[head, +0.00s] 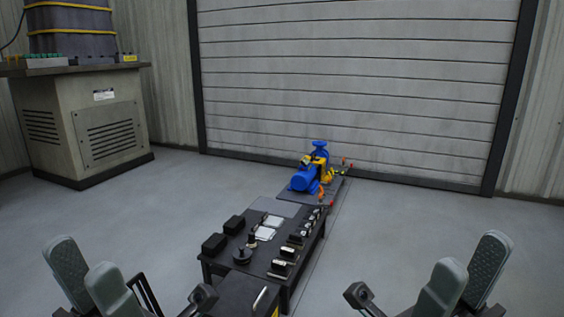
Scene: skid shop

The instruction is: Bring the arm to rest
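My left gripper (84,258) is at the bottom left of the head view. Its two grey finger pads stand up and apart, with nothing between them. My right gripper (470,256) is at the bottom right, also with its pads apart and nothing between them. Both grippers are raised to either side of the low black table (224,264) and appear clear of it. The lower parts of both arms are cut off by the bottom edge of the picture.
The table carries black blocks (214,243), pale plates (265,233) and a row of small dark parts. A blue pump (305,181) stands beyond it before a shutter door (350,80). A large cabinet (90,125) is at left. Grey floor is clear on both sides.

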